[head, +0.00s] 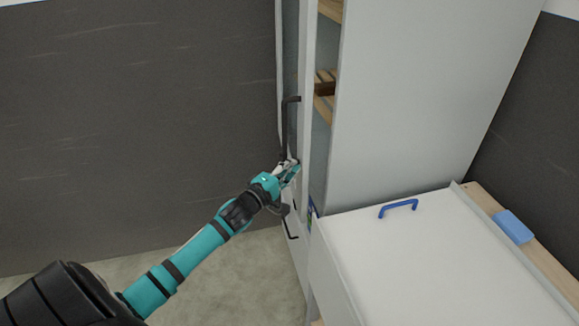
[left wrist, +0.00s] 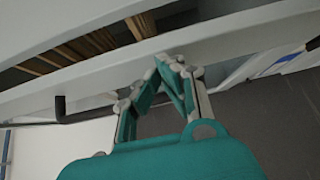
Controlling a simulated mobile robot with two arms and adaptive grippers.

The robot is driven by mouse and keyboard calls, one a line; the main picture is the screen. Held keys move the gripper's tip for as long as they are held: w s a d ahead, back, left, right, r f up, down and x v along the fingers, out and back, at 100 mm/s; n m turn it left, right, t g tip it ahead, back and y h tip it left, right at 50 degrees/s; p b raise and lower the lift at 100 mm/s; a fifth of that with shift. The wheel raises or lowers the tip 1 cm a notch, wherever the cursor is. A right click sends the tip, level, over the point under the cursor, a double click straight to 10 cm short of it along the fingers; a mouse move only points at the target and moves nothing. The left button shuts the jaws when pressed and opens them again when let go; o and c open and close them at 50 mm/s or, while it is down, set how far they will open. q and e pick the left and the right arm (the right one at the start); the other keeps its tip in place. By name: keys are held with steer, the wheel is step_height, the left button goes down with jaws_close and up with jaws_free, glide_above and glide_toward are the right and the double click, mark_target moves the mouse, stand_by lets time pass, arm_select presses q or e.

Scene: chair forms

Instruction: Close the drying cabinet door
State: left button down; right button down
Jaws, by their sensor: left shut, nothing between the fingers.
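The drying cabinet (head: 420,90) is a tall pale grey unit. Its narrow door (head: 305,60) stands ajar, and wooden shelves (head: 325,90) show through the gap. A black handle (head: 286,130) is on the door's outer face. My left gripper (head: 292,167) is shut and empty at the outer side of the door, by the handle's lower end. In the left wrist view, the shut fingertips (left wrist: 170,62) are at or very near the door frame (left wrist: 215,42); I cannot tell whether they touch. The handle (left wrist: 62,108) is to their left there. My right gripper is not in view.
A white-topped unit with a blue handle (head: 398,207) stands right of the cabinet, close to the door's lower part. A blue block (head: 513,226) lies on a wooden ledge behind it. Another black handle (head: 290,229) is lower down. Floor (head: 235,280) left of the cabinet is clear.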

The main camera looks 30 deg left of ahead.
arm_select(q)
steer(key=shift+w+d, duration=0.25)
steer(key=w+d+b, duration=0.1)
steer(key=w+d, duration=0.3)
steer(key=shift+w+d+r, duration=0.15)
steer(key=shift+d+r, duration=0.05)
steer(key=shift+d, duration=0.2)
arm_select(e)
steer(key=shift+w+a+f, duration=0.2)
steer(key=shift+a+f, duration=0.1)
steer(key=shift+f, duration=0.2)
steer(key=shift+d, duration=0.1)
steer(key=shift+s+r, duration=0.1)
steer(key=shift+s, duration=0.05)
